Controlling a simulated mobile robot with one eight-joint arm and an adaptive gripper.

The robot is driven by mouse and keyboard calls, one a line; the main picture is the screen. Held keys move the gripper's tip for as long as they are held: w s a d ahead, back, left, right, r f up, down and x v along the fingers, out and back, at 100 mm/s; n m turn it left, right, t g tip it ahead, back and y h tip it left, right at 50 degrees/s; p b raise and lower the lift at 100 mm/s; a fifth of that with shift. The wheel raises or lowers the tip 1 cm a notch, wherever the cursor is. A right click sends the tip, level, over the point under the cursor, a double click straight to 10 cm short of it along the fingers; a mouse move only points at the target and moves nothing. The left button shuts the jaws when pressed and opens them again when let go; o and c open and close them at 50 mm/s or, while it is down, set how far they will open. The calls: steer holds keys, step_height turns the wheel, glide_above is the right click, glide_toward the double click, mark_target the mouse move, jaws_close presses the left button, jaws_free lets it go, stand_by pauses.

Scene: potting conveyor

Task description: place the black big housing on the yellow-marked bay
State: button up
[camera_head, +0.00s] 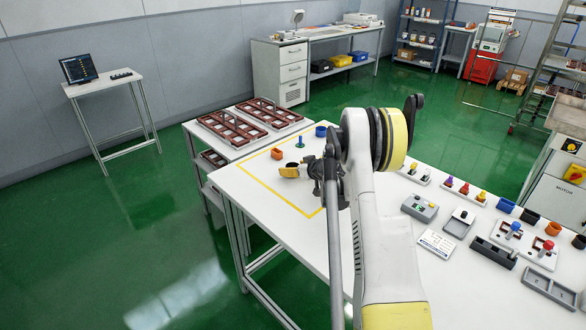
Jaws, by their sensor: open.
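A black cup-shaped housing (530,216) stands at the right in a row with blue and orange ones. A second dark housing (579,241) stands at the right picture edge; I cannot tell which is the big one. A yellow line (265,184) marks a rectangular area on the left part of the white table; no other yellow-marked bay is clear. My gripper (300,168) is over this area, far left of both black housings. It is open, partly hidden by my arm. A small yellow-orange piece (288,172) shows at its end; I cannot tell whether it is part of it.
Brown trays (232,128) lie on a table behind. Fixtures, including a dark grey tray (550,287), crowd the right side. My arm hides the table's middle.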

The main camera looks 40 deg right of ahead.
steer(key=p+v, duration=0.2)
steer(key=v, duration=0.9)
steer(key=shift+s+r+p, duration=0.1)
steer(key=shift+p, duration=0.2)
steer(key=s+a+r+g+y, duration=0.1)
steer(key=s+a+r, duration=0.2)
steer(key=a+r, duration=0.65)
steer(key=s+a+r+g+y, duration=0.15)
steer(key=s+a+r, duration=0.3)
steer(key=a, duration=0.95)
steer(key=s+a+r+g+h, duration=0.1)
steer(key=s+a, duration=0.5)
steer(key=s, duration=0.5)
steer(key=s+a+r+g+h, duration=0.1)
steer(key=s+a, duration=0.6)
steer(key=s, duration=0.4)
steer(key=shift+n+g, duration=0.3)
steer(key=shift+g, duration=0.05)
